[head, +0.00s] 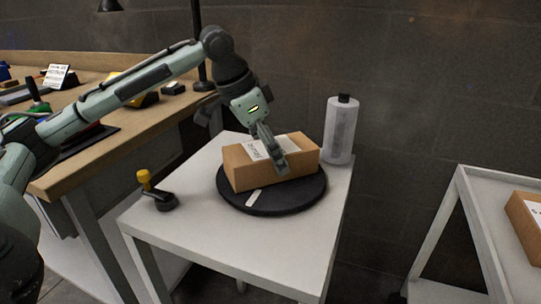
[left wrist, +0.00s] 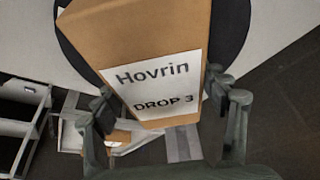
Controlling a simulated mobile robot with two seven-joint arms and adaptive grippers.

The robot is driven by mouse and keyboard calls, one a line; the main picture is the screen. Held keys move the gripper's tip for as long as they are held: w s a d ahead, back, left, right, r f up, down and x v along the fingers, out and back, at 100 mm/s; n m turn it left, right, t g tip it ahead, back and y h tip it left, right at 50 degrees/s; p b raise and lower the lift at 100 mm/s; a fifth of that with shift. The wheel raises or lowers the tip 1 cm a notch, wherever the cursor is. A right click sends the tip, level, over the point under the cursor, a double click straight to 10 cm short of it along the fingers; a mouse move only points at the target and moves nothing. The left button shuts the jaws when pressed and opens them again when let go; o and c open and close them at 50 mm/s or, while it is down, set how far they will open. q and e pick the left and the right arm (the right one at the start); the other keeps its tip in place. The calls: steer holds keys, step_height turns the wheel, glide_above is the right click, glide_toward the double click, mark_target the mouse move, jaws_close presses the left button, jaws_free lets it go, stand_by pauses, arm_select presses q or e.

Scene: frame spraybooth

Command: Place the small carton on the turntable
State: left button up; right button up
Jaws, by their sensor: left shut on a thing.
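The small carton (head: 292,157) is a brown box with a white label. It is at the black round turntable (head: 272,205), over its disc, and looks to rest on it, though the contact is hard to make out. My left gripper (head: 275,160) is shut on the carton from above. In the left wrist view the carton (left wrist: 135,30) stands between the two fingers (left wrist: 165,122), its label reading "Hovrin DROP 3". The dark turntable (left wrist: 229,30) shows behind it. My right gripper is in neither view.
The turntable stands on a white table (head: 150,222). A white bottle with a black cap (head: 341,130) is close behind the carton on the right. Another carton (head: 524,225) sits on a white cart (head: 480,205). A wooden bench (head: 95,150) is at the left.

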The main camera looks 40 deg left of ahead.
mark_target(263, 149)
arm_select(q)
steer(key=o, duration=1.3)
steer(key=shift+f, duration=0.1)
steer(key=shift+o, duration=1.4)
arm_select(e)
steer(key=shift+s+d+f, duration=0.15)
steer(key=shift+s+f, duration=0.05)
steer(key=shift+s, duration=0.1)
arm_select(q)
steer(key=v, duration=0.4)
steer(key=shift+r+p, duration=0.35)
steer(key=p+v, duration=0.1)
steer(key=v, duration=0.6)
steer(key=shift+s+r, duration=0.15)
steer(key=shift+r, duration=0.05)
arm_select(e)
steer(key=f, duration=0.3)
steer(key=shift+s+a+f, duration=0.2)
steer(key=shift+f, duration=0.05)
